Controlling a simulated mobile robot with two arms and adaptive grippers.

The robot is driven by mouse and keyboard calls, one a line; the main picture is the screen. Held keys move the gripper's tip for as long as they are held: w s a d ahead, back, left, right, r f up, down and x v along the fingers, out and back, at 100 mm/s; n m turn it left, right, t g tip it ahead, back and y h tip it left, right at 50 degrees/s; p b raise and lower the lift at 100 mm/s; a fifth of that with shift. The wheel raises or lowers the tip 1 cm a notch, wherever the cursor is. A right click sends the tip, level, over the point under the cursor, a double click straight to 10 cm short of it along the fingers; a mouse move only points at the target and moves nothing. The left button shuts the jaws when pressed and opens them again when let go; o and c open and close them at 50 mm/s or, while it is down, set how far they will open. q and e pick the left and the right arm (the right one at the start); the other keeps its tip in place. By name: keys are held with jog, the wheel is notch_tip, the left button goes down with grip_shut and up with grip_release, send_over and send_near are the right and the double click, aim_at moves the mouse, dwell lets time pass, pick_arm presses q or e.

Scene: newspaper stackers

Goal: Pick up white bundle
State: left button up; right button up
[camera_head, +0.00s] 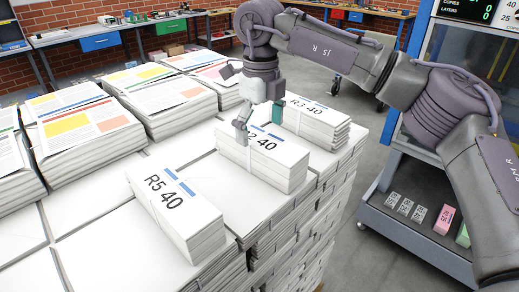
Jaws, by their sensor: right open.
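Three white bundles with blue stripes and printed labels lie on the near right part of the large stack. The bundle marked "R5 40" (178,214) is nearest. The middle bundle (265,160), its label partly hidden, lies behind it, and the bundle marked "R3 40" (317,119) is farther back. My right gripper (258,128) points down at the middle bundle, with its open fingers apart near the bundle's top. I cannot tell whether the fingers touch it. My left gripper is not in view.
Stacks of coloured newspapers (160,94) stand at the back and left of the stack. A blue-framed cart (408,235) stands at right, with a pink bundle (444,219) on its lower shelf. Workbenches line the brick wall behind. Grey floor shows between.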

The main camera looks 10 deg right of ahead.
aim_at(260, 137)
jog(key=shift+s+a+f+p, duration=0.15)
jog(key=shift+f+p, duration=0.2)
jog(key=shift+f, duration=0.3)
jog(key=shift+s+f+p, duration=0.1)
jog(key=shift+f+p, duration=0.2)
jog(key=shift+f, duration=0.3)
notch_tip(260, 137, down, 2)
jog(key=shift+f, duration=0.1)
jog(key=shift+w+f, duration=0.1)
jog(key=shift+f, duration=0.2)
jog(key=shift+c, duration=0.5)
jog(key=c, duration=1.6)
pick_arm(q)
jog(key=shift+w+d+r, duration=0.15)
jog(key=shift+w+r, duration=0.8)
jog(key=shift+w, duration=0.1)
pick_arm(e)
jog(key=shift+r, duration=0.1)
jog(key=shift+c, duration=1)
jog(key=shift+r, duration=0.1)
